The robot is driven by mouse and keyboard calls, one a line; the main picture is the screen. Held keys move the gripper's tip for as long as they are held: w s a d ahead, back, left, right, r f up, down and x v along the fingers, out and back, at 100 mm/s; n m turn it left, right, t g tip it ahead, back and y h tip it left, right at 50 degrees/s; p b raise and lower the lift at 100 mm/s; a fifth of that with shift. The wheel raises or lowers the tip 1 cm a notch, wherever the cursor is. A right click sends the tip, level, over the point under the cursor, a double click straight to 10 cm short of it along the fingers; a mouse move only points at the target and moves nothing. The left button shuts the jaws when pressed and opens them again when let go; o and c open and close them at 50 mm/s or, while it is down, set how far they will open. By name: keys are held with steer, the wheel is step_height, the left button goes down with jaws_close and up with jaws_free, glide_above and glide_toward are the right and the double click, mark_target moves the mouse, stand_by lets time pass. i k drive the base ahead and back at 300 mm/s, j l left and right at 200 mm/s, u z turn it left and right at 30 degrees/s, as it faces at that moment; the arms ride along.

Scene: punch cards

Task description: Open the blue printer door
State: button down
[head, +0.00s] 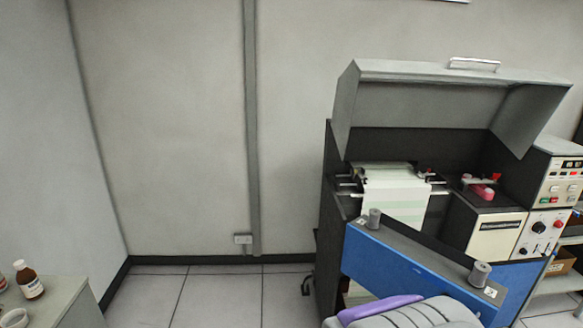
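The printer (333,215) is a dark cabinet at the right of the head view, with its grey top lid (430,105) raised. Its blue door (405,270) is a wide panel at the front with a grey top ledge and two grey knobs. The panel looks angled out toward me at its right end, with a dark gap behind it. How far it is open is hard to tell.
Striped paper (395,195) feeds through the printer top. A control unit (555,175) and a shelf with a brown box (562,262) stand at the right. A counter (60,305) with a brown bottle (29,281) is at the lower left. The tiled floor (215,295) between is clear.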

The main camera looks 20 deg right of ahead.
mark_target(395, 257)
steer(key=i+l, duration=0.1)
steer(key=l, duration=0.85)
steer(key=i+l+u, duration=0.1)
steer(key=l, duration=0.8)
steer(key=i+l, duration=0.1)
steer(key=l, duration=0.85)
steer(key=k+l, duration=0.1)
steer(key=l, duration=0.85)
steer(key=k+l+u, duration=0.1)
steer(key=l, duration=0.4)
steer(key=k+l, duration=0.15)
steer(key=l, duration=0.35)
steer(key=k+l, duration=0.1)
steer(key=l, duration=0.35)
steer(key=k+l+u, duration=0.1)
steer(key=l, duration=0.4)
